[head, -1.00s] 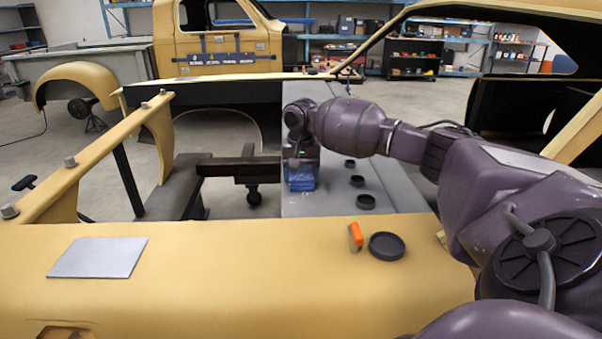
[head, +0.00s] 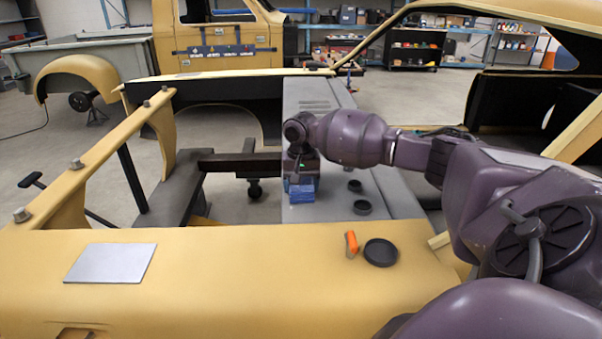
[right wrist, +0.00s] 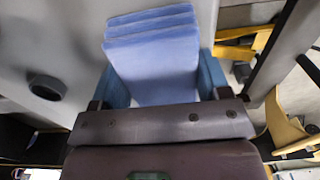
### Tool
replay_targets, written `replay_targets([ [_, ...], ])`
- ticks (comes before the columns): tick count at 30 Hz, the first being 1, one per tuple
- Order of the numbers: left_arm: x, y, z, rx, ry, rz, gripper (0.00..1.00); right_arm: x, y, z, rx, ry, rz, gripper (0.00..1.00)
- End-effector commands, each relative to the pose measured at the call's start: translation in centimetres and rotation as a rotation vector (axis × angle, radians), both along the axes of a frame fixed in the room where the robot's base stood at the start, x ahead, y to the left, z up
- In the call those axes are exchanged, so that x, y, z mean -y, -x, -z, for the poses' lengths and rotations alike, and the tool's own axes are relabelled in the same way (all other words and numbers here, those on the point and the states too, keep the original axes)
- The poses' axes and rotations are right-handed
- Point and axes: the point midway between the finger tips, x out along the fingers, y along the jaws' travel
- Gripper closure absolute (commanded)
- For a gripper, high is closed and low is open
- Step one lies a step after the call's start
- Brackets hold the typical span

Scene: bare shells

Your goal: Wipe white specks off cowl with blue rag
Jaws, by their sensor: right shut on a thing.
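The blue rag (head: 301,193) is a folded block held at the grey cowl panel (head: 330,211). My right gripper (head: 301,180) is shut on the rag and reaches in from the right. In the right wrist view the folded rag (right wrist: 155,60) sits between the blue fingers of my right gripper (right wrist: 160,85), with the grey cowl (right wrist: 60,35) behind it. Whether the rag presses on the cowl is hard to tell. I cannot make out white specks on the visible cowl. My left gripper is not in view.
Black round cups (head: 362,207) stand on the cowl right of the rag. A black dish (head: 381,252) and an orange item (head: 351,244) lie on the yellow front panel (head: 250,290), with a grey sheet (head: 110,263) at left. A yellow rail (head: 120,150) stands left of the cowl.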

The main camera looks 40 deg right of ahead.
Motion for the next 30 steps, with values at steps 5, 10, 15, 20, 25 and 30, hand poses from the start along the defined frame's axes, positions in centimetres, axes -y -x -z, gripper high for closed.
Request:
replay_targets([
  [5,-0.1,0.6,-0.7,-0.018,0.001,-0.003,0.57,-0.4,0.7,0.3,-0.012,-0.002,0.0,0.52],
  [10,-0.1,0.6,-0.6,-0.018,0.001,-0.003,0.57,-0.7,1.0,0.4,-0.009,-0.001,-0.001,0.52],
  [15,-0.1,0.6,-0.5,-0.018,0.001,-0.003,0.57,-1.4,1.9,0.3,-0.009,-0.001,-0.002,0.52],
  [20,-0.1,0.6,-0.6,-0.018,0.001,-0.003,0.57,-2.1,2.7,0.2,-0.008,-0.001,-0.001,0.52],
  [25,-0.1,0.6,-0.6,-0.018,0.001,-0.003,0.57,-2.6,3.2,0.1,-0.007,-0.002,0.001,0.52],
  [30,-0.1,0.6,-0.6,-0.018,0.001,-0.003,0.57,-2.9,3.5,0.0,-0.004,-0.001,0.0,0.52],
])
